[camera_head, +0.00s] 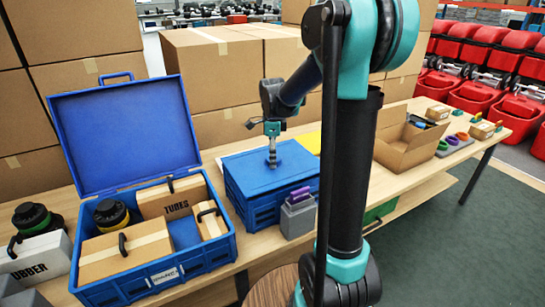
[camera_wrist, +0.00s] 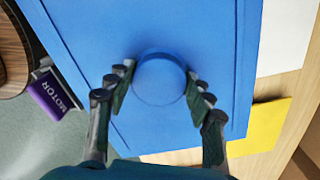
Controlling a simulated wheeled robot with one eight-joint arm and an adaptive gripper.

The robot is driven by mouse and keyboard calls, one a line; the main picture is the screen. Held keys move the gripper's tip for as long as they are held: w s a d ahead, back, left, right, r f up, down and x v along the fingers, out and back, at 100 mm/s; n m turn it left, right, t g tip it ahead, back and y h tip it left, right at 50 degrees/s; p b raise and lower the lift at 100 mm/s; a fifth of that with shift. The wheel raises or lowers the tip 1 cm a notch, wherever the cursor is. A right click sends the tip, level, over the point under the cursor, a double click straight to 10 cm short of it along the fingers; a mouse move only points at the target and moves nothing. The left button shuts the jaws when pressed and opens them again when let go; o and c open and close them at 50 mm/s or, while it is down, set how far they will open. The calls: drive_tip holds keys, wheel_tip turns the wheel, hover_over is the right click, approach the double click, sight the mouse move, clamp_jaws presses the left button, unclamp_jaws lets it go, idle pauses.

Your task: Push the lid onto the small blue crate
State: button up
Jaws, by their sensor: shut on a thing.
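The small blue crate (camera_head: 256,213) stands on the table in the middle of the head view. The flat blue lid (camera_head: 245,172) lies over its top; I cannot tell whether it is fully seated. The lid has a round blue knob, seen in the wrist view (camera_wrist: 160,79). My gripper (camera_head: 271,150) points down over the lid's middle. In the wrist view my gripper (camera_wrist: 158,77) has its fingers on either side of the knob, shut on it. The lid fills most of that view.
A larger blue crate (camera_head: 170,282) with a raised lid stands at left, holding boxes. A grey holder (camera_head: 297,219) with a purple item stands close to the small crate's front right. A yellow sheet (camera_wrist: 258,127) lies beside the crate. An open cardboard box (camera_head: 405,152) stands further right.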

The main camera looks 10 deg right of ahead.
drive_tip(key=shift+f, duration=0.4)
idle(0.6)
drive_tip(key=o, duration=1.9)
drive_tip(key=shift+r, duration=3.55)
